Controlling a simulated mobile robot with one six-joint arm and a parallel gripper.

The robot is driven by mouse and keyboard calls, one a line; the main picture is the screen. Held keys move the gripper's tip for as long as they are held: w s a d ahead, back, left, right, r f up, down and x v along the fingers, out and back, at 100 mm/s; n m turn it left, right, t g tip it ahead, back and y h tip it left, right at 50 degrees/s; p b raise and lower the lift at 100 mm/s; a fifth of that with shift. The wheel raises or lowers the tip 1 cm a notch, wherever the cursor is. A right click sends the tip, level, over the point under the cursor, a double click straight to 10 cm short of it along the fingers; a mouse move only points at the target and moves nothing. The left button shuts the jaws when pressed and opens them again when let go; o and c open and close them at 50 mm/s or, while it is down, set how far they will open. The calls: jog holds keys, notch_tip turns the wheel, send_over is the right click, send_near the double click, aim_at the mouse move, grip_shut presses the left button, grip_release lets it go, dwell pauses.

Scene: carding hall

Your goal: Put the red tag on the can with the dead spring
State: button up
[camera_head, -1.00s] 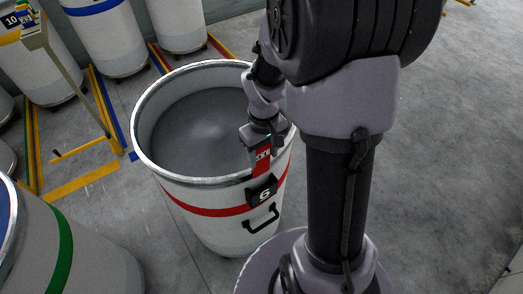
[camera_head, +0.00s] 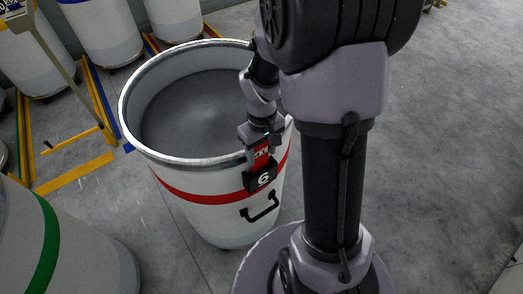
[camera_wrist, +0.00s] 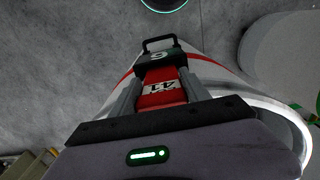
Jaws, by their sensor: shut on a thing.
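My gripper (camera_head: 262,142) is shut on the red tag (camera_head: 261,158), which has white marks on it. The tag is at the near right rim of a white can (camera_head: 215,215) with a red band, just above the can's black plate numbered 6 (camera_head: 262,179). In the wrist view the red tag (camera_wrist: 161,92) lies between the two fingers, with the number plate (camera_wrist: 158,60) right beyond it. I cannot tell whether the tag touches the can. Inside the can a grey round surface (camera_head: 195,115) sits below the rim.
A can with a green band (camera_head: 45,245) stands at the lower left. Several white cans (camera_head: 105,40) stand at the back left, by yellow, blue and red floor lines. A post (camera_head: 60,65) stands at the left. The floor at right (camera_head: 450,130) is clear.

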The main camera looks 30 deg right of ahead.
jog(key=o, duration=1.4)
jog(key=shift+o, duration=0.2)
notch_tip(320, 180, up, 18)
jog(key=p, duration=0.4)
jog(key=shift+f+p, duration=0.25)
jog(key=shift+p, duration=0.05)
